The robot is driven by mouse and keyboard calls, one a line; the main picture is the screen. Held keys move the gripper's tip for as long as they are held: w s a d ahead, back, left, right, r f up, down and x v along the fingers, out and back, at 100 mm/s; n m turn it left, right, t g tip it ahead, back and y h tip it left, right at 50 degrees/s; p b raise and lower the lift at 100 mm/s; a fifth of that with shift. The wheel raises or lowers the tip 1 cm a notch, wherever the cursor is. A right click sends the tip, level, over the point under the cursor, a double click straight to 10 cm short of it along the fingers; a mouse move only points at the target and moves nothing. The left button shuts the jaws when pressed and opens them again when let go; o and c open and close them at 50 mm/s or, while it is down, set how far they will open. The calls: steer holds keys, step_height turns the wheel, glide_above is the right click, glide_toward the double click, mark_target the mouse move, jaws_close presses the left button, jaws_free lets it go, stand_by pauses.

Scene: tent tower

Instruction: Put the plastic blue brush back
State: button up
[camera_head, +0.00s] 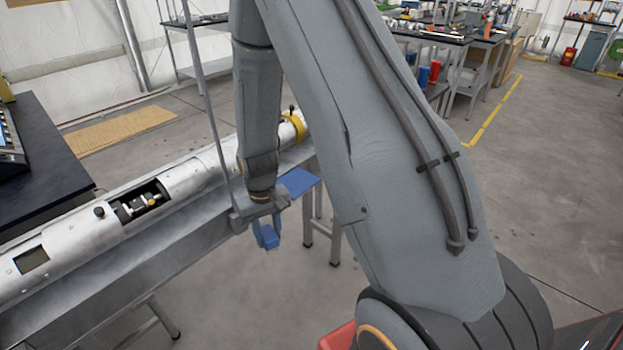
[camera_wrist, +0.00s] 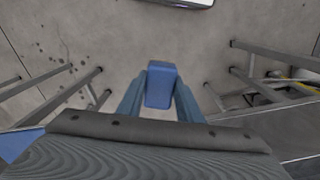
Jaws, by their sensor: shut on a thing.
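The blue brush (camera_head: 270,238) is held between the fingers of my gripper (camera_head: 266,233), in front of the long metal bench in the head view. Only a small blue block of it shows below the fingers. In the wrist view the brush (camera_wrist: 160,86) is a blue block between the two fingers of my gripper (camera_wrist: 160,98), with bare floor below it. My gripper is shut on it. The rest of the brush is hidden. A flat blue surface (camera_head: 298,181) lies behind my gripper at the bench's far end; I cannot tell what it is.
A long silver tube (camera_head: 75,236) with an open hatch lies along the metal bench (camera_head: 85,305) on the left. A dark table (camera_head: 55,160) stands at the far left. A red box (camera_head: 338,338) is low at the front. Open floor (camera_head: 250,305) lies below my gripper.

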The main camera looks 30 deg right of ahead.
steer(key=s+d+r+n, duration=0.1)
steer(key=s+d+r, duration=0.1)
steer(key=d+r, duration=0.2)
steer(key=s+d+r+n, duration=0.1)
steer(key=d+r, duration=0.3)
steer(key=r, duration=0.7)
steer(key=s+d+r+n, duration=0.2)
steer(key=s+d+r, duration=0.1)
steer(key=d+r, duration=0.2)
step_height(320, 180, up, 2)
steer(key=shift+s+r, duration=0.2)
steer(key=shift+s, duration=0.1)
steer(key=shift+d, duration=0.1)
